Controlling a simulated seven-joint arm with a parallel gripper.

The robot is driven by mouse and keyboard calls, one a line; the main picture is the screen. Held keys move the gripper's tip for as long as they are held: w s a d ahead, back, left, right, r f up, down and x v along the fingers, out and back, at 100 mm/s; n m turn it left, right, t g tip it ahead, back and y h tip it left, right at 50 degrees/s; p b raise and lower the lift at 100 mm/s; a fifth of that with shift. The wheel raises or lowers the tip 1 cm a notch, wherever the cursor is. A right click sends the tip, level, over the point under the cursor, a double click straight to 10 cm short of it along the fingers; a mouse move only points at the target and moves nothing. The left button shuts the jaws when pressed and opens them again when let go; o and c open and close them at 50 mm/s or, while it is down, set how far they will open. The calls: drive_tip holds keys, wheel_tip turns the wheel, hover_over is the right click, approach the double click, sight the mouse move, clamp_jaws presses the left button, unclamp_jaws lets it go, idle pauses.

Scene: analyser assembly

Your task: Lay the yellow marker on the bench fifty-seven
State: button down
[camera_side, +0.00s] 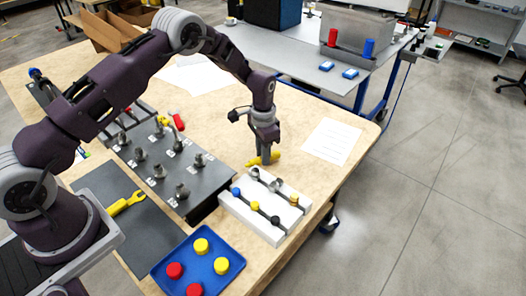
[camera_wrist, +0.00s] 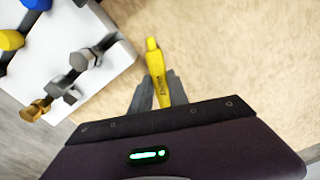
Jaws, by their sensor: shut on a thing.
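The yellow marker (camera_side: 274,157) is between the fingers of my gripper (camera_side: 265,157) in the side view. It lies close to the wooden bench top (camera_side: 221,117); whether it touches the surface I cannot tell. In the wrist view the yellow marker (camera_wrist: 156,69) points away from the wrist, with the dark fingertips of my gripper (camera_wrist: 158,92) on both sides of it. My gripper is shut on the marker. The marker's rear end is hidden behind the gripper body in the wrist view.
A white block with bolts (camera_side: 263,232) stands just in front of my gripper. A dark rack of metal parts (camera_side: 160,165) is to the left. A blue tray with red and yellow caps (camera_side: 232,245) is at the front. A paper sheet (camera_side: 331,141) lies to the right.

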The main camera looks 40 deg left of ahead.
drive_tip(key=shift+f, duration=0.35)
idle(0.3)
drive_tip(key=c, duration=1.2)
unclamp_jaws()
wheel_tip(320, 180, up, 7)
drive_tip(key=shift+r, duration=0.1)
drive_tip(key=s+r+n+t, duration=0.1)
drive_tip(key=s+r, duration=0.5)
drive_tip(key=r, duration=0.5)
drive_tip(key=s+r+n+t, duration=0.15)
drive_tip(key=s+r, duration=0.45)
drive_tip(key=r, duration=0.6)
drive_tip(key=s+r+t, duration=0.1)
drive_tip(key=s, duration=0.6)
drive_tip(key=s+d+r+n+t, duration=0.1)
drive_tip(key=s, duration=0.7)
drive_tip(key=s+r+n+t, duration=0.1)
drive_tip(key=s, duration=0.7)
drive_tip(key=shift+s+d+r, duration=0.15)
drive_tip(key=shift+r, duration=0.25)
